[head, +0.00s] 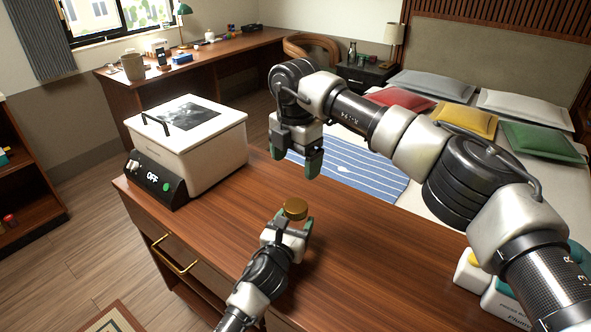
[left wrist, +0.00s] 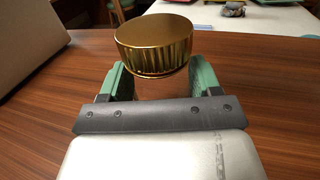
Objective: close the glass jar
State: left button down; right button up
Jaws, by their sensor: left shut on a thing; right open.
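A round gold lid (head: 295,208) shows at the front middle of the wooden counter, just beyond the fingers of my left gripper (head: 287,236). In the left wrist view the gold lid (left wrist: 155,45) sits above the two green fingers. The left gripper (left wrist: 150,85) is shut on what seems to be the clear glass jar under the lid. The jar's body is mostly hidden and hard to make out. I cannot tell whether the lid is fully seated. My right gripper (head: 296,158) is open and empty, pointing down above the counter, farther back than the lid.
A white appliance (head: 195,145) with an "OFF" panel stands at the counter's left end. White boxes (head: 490,285) stand at the right edge. A bed with pillows (head: 530,145) lies beyond.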

pick_arm(q)
jog(key=shift+f, duration=0.1)
jog(key=shift+c, duration=0.7)
grip_release()
jog(key=shift+s, duration=0.1)
jog(key=v, duration=1)
jog(key=shift+s+a, duration=0.15)
jog(key=shift+s, duration=0.15)
